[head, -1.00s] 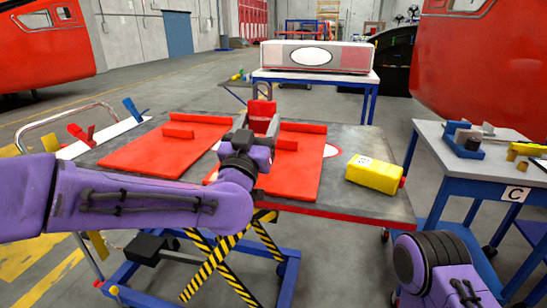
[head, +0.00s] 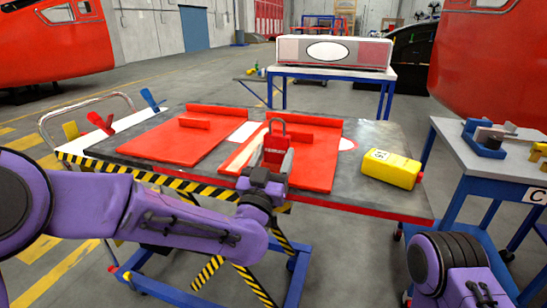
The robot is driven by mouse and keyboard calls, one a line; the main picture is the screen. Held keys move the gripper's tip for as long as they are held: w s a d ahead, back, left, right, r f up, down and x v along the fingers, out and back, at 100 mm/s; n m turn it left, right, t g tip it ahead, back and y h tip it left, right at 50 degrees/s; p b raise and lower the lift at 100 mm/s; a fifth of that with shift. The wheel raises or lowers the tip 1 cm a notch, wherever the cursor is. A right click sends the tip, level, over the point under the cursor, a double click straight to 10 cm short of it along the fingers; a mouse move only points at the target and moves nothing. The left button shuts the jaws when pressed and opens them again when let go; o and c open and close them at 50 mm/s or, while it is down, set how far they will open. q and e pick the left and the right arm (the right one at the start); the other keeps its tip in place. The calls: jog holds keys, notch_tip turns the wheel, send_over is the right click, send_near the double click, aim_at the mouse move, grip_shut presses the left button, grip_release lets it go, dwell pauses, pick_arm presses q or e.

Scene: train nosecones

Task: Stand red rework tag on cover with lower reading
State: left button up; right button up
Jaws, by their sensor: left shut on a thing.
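Two flat red covers lie on the dark table: the left cover (head: 160,149) and the right cover (head: 318,165), each with a raised red bar. My left gripper (head: 272,160) is shut on the red tag (head: 274,146), which has a loop at its top and looks upright. In the picture the tag is in front of the left part of the right cover. I cannot tell whether it touches the cover. The gripper hides the tag's lower part. No readings are legible. Only part of my right arm shows, at the lower right; its gripper is out of view.
A yellow box-shaped device (head: 391,169) lies on the table (head: 372,201), right of the right cover. Coloured clamps (head: 102,122) sit on a white strip at left. A side bench (head: 462,150) marked C stands at right. A long panel (head: 334,52) rests on a table behind.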

pick_arm(q)
jog(key=shift+f, duration=0.35)
jog(key=o, duration=1.1)
jog(key=shift+o, duration=0.2)
jog(key=shift+r, duration=0.15)
jog(key=shift+r+p, duration=0.45)
jog(key=shift+r, duration=0.1)
jog(key=b+v, duration=0.3)
jog(key=v, duration=0.9)
jog(key=shift+f, duration=0.1)
